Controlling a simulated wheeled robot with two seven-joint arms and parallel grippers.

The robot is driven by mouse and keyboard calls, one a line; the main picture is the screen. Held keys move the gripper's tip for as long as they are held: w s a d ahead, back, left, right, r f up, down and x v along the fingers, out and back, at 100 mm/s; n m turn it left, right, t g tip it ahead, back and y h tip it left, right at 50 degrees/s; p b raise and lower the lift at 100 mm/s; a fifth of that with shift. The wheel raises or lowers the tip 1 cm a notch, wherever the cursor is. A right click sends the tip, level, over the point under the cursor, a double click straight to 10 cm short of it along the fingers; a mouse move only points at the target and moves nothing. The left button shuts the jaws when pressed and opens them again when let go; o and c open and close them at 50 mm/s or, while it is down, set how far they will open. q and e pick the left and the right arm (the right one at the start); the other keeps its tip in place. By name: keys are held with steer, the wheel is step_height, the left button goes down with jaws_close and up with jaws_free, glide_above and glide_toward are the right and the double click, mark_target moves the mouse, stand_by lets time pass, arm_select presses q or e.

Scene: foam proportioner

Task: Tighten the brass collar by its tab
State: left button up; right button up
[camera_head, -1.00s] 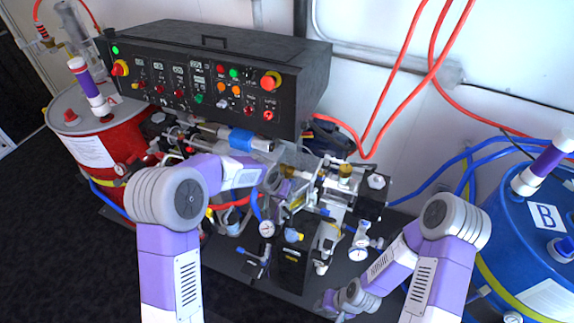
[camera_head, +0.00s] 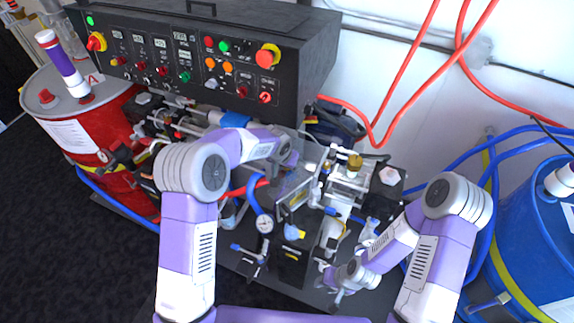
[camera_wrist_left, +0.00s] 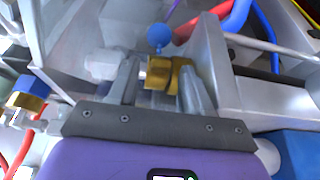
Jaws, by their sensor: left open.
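In the left wrist view, the brass collar (camera_wrist_left: 182,74) sits on a pale metal shaft, with a flat brass piece at its left that may be its tab. My left gripper (camera_wrist_left: 160,88) is open, its two dark grey fingers on either side of this brass; I cannot tell whether either finger touches it. In the head view, my left arm reaches into the middle of the machine, where its fingers and the collar are hard to make out. My right gripper (camera_head: 338,293) is low at the front right of the machine; its jaws are too small to read.
A black control panel (camera_head: 183,62) stands behind the left arm. A red drum (camera_head: 104,130) is at left and a blue drum (camera_head: 535,250) at right. A pressure gauge (camera_head: 264,224) and hoses crowd the work area. A blue-and-brass fitting (camera_wrist_left: 27,95) is left of the fingers.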

arm_select(q)
steer(key=shift+w+d+f, duration=0.1)
steer(key=shift+w+f, duration=0.1)
steer(key=shift+f, duration=0.25)
steer(key=shift+c, duration=0.2)
jaws_close()
steer(key=t+b, duration=0.1)
steer(key=b, duration=0.2)
steer(key=shift+s+f+b, duration=0.1)
steer(key=shift+f+b, duration=0.25)
steer(key=shift+f, duration=0.05)
steer(key=shift+s+t+b, duration=0.1)
steer(key=shift+t+b, duration=0.2)
steer(key=shift+b, duration=0.3)
steer(key=shift+r, duration=0.1)
steer(key=shift+o, duration=0.2)
jaws_free()
